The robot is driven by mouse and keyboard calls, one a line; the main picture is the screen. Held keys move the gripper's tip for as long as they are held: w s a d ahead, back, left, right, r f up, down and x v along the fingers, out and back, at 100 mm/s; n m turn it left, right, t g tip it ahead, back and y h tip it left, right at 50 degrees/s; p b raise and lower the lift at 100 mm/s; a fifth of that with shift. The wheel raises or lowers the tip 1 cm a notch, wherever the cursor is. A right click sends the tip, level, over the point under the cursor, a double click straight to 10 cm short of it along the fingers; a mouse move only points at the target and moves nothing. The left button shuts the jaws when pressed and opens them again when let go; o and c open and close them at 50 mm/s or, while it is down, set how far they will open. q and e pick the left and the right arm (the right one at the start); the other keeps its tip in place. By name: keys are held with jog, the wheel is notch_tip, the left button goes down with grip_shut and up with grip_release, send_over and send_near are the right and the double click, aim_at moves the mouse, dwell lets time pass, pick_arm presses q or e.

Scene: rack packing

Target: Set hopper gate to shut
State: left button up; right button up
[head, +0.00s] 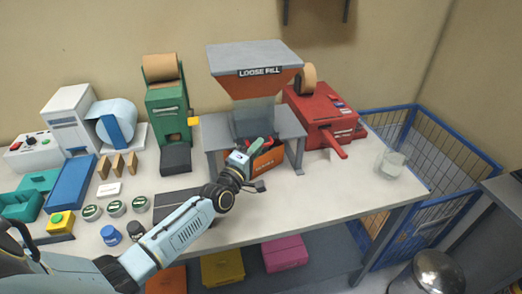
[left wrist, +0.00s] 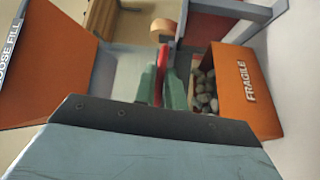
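The loose fill hopper (head: 265,84), orange with a grey top, stands on a grey stand at the back middle. Its orange side also shows in the left wrist view (left wrist: 50,75). A red gate handle (left wrist: 162,68) stands out below it. My left gripper (head: 245,156) is at the hopper's front; its green fingers (left wrist: 163,90) are on both sides of the red handle and look shut on it. An orange box marked FRAGILE (head: 268,160) sits open under the hopper, with several grey-brown fill pieces (left wrist: 205,88) inside. My right gripper is not in view.
A red machine (head: 322,115) stands right of the hopper stand (head: 292,122), and a green tape dispenser (head: 168,105) to its left. A clear cup (head: 392,162) is near the table's right end. A blue wire cage (head: 455,165) is beyond. The front right tabletop is clear.

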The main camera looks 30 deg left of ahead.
pick_arm(q)
jog(key=o, duration=0.4)
jog(key=shift+w+a, duration=0.15)
jog(key=s, duration=0.4)
jog(key=s+f, duration=0.1)
jog(key=s, duration=0.8)
jog(key=shift+s+a+f+b, duration=0.15)
jog(key=shift+s+f+b, duration=0.05)
jog(key=shift+f+b, duration=0.15)
